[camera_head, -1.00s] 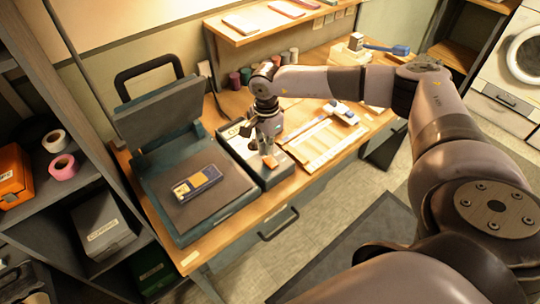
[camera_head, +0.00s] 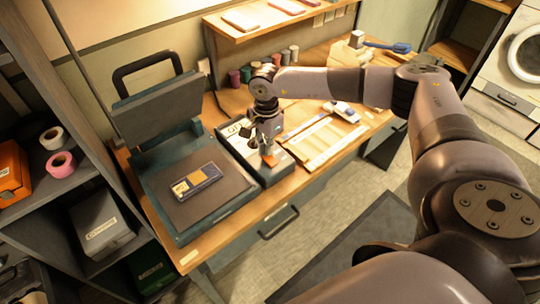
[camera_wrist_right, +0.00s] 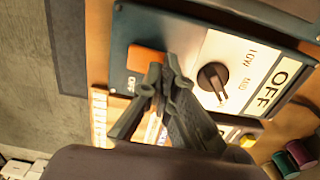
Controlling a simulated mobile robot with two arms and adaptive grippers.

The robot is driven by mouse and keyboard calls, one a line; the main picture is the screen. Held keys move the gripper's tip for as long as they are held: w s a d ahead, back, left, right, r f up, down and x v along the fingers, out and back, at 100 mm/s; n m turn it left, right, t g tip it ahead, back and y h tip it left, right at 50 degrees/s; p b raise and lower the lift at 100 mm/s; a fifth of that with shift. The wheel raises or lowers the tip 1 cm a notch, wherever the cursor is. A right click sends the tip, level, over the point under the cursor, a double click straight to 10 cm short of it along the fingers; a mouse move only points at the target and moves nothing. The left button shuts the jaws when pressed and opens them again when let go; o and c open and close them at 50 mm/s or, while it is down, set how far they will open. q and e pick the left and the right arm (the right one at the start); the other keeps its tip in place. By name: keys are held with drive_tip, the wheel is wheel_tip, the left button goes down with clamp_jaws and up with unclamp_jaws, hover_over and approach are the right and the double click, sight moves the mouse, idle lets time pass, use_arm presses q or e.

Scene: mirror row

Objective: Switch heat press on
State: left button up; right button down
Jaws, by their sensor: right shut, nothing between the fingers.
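The heat press (camera_head: 150,120) stands on the workbench with its upper plate raised; a dark blue item with a yellow-orange patch (camera_head: 197,181) lies on its lower plate. Beside it is the control box (camera_head: 229,131) with an orange switch (camera_wrist_right: 147,58), a black dial (camera_wrist_right: 212,78) and a large OFF label. My right gripper (camera_head: 266,147) is shut and empty, over the box at the orange switch. In the right wrist view its fingertips (camera_wrist_right: 164,66) overlap the switch's edge; I cannot tell whether they touch. My left gripper is out of view.
A pale board (camera_head: 322,140) lies right of the box. Thread spools (camera_head: 246,74) stand behind it, under a wooden shelf (camera_head: 265,22). A dark shelf unit with pink tape (camera_head: 61,164) stands at the left. The floor in front is open.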

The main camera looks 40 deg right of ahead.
drive_tip(key=shift+f+b, duration=0.45)
drive_tip(key=shift+f, duration=0.2)
drive_tip(key=shift+r, duration=0.1)
drive_tip(key=shift+r+p, duration=2.2)
drive_tip(key=shift+r, duration=1.3)
